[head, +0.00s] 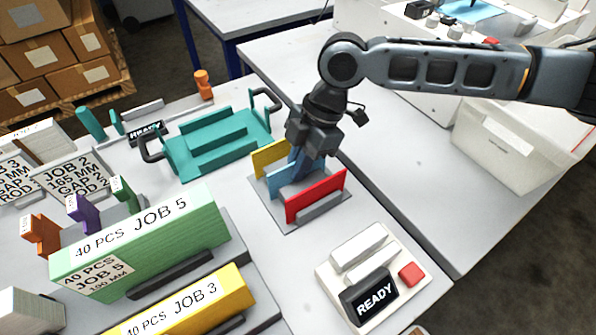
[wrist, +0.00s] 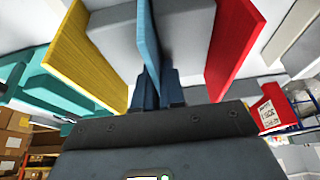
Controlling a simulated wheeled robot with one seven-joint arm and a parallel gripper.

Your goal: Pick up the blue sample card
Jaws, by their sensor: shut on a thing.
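The blue sample card (head: 285,178) stands upright in a grey holder (head: 312,213), between a yellow card (head: 268,158) and a red card (head: 316,196). My gripper (head: 300,163) reaches down from above at the holder. Its fingers are shut on the blue card, which also shows edge-on between the fingers in the wrist view (wrist: 147,40). In the wrist view the yellow card (wrist: 78,55) is left of the fingers and the red card (wrist: 234,45) is right of them. The blue card's lower edge is at the holder; whether it touches the base is unclear.
A teal tray with dark handles (head: 215,145) lies left of the holder. A READY box with a red button (head: 372,280) stands front right. Green JOB 5 (head: 150,240) and yellow JOB 3 (head: 190,308) blocks stand front left. Bare tabletop lies right of the holder.

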